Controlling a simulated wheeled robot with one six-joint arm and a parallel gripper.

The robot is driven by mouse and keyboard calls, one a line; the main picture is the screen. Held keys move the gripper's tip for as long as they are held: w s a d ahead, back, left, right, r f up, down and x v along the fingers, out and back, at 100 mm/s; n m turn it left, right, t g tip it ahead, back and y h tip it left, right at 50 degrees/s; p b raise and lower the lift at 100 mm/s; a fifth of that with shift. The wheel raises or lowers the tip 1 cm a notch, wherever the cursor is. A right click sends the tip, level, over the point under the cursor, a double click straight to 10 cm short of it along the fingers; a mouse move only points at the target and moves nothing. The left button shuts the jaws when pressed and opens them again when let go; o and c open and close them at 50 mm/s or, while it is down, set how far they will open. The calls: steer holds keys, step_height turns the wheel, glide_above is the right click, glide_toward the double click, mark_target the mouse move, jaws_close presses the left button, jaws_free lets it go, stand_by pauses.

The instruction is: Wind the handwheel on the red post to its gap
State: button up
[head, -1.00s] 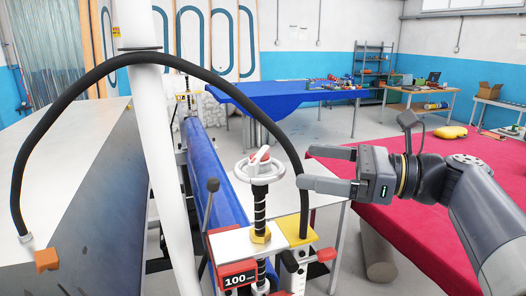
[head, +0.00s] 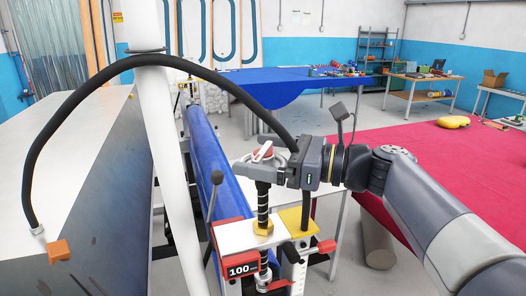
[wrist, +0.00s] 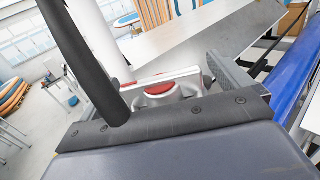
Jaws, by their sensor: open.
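The handwheel (head: 243,172) is a pale wheel with a red centre and a white bar across it, on top of a black threaded screw (head: 263,207). The screw runs down through a brass-coloured nut (head: 263,228) to the red post part marked 100 (head: 237,262). My gripper (head: 262,160) is open, pointing left at wheel height, with its fingers around or beside the wheel. In the wrist view the handwheel (wrist: 160,89) shows just beyond the gripper's dark edge, partly hidden by it. I cannot tell whether the fingers touch the wheel. No gap is clearly visible.
A black hose (head: 95,84) arches over the wheel and passes close to my gripper. A white pole (head: 172,170) and a black lever (head: 213,195) stand to the left. A yellow-topped post (head: 293,218) is just right of the screw.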

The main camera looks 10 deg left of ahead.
steer(key=shift+c, duration=0.6)
steer(key=c, duration=0.9)
steer(key=shift+o, duration=0.2)
steer(key=shift+m+t, duration=0.3)
steer(key=shift+t, duration=0.2)
steer(key=m+t+h, duration=0.1)
steer(key=m+t, duration=0.1)
steer(key=t, duration=0.1)
steer(key=m+t+h+b, duration=0.1)
steer(key=m+t+h, duration=0.1)
steer(key=t, duration=0.2)
steer(key=shift+s+r+m, duration=0.1)
steer(key=shift+s+m, duration=0.05)
steer(key=shift+m, duration=0.25)
steer(key=shift+r+m+t+h+b, duration=0.15)
steer(key=shift+m+t+h+b, duration=0.25)
steer(key=shift+m+t+h, duration=1.95)
steer(key=shift+m+t+h, duration=0.25)
steer(key=shift+t+h, duration=0.2)
steer(key=shift+h, duration=0.1)
